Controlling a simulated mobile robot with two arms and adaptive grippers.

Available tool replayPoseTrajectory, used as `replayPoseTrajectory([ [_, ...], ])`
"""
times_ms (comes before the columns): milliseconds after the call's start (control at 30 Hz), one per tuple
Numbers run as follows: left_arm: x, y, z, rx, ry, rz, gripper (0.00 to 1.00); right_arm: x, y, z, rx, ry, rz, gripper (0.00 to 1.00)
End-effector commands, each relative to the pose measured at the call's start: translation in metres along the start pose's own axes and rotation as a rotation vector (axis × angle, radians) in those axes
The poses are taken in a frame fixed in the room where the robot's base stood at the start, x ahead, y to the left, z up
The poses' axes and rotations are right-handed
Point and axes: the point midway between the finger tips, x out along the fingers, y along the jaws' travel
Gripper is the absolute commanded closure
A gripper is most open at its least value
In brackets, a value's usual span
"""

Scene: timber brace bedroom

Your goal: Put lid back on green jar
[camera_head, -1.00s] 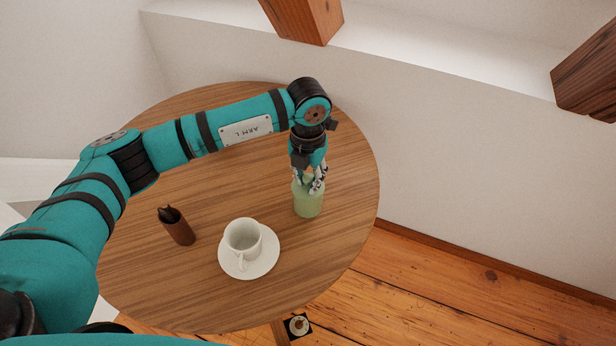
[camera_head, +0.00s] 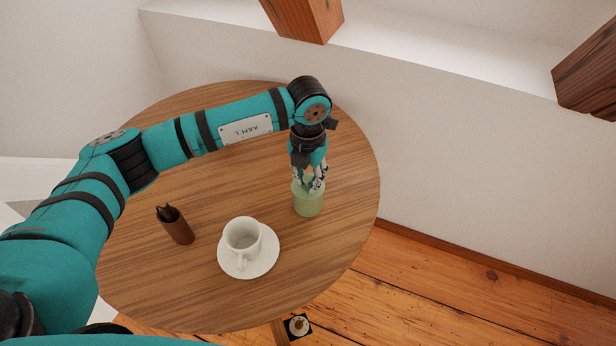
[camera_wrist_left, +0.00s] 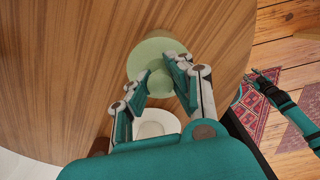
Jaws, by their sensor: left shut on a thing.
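The pale green jar (camera_head: 308,203) stands upright on the right part of the round table. My left gripper (camera_head: 316,188) is right at its top, with the fingers pointing down. In the left wrist view the round green lid (camera_wrist_left: 150,52) lies below the fingers, and my left gripper (camera_wrist_left: 159,88) is shut on its middle. The lid covers the view of the jar from above. The fingers hide part of the rim, so I cannot tell whether the lid sits fully down. My right gripper (camera_wrist_left: 250,86) shows small at the right of the wrist view; its jaw state is unclear.
A white cup (camera_head: 242,238) on a saucer (camera_head: 262,266) stands left of the jar, nearer the front. A brown holder (camera_head: 179,230) with dark contents stands further left. The wooden table (camera_head: 130,270) is otherwise bare, with a white wall behind it.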

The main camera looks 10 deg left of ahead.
Motion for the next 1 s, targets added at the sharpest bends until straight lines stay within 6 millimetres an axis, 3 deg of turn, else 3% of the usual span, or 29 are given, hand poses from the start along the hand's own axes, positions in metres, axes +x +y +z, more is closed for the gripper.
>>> replayPoseTrajectory([
  [367, -0.0001, 0.0001, 0.0000, 0.000, 0.000, 0.000, 1.00, 0.0008, 0.0001, 0.0001, 0.000, 0.000, 0.000, 0.60],
  [400, 0.0000, 0.0000, 0.0000, 0.000, 0.000, 0.000, 0.81, 0.0008, 0.0001, 0.0001, 0.000, 0.000, 0.000, 0.60],
  [600, 0.0000, 0.0000, 0.0000, 0.000, 0.000, 0.000, 0.55, 0.0008, 0.0002, 0.0002, 0.000, 0.000, 0.000, 0.60],
  [800, 0.0002, 0.0000, 0.0000, 0.000, 0.000, 0.000, 0.54, 0.0009, 0.0002, 0.0003, 0.000, 0.000, 0.000, 0.60],
  [1000, 0.0002, 0.0000, -0.0001, 0.000, 0.000, 0.000, 0.32, 0.0009, 0.0003, 0.0004, 0.000, 0.000, 0.000, 0.60],
])
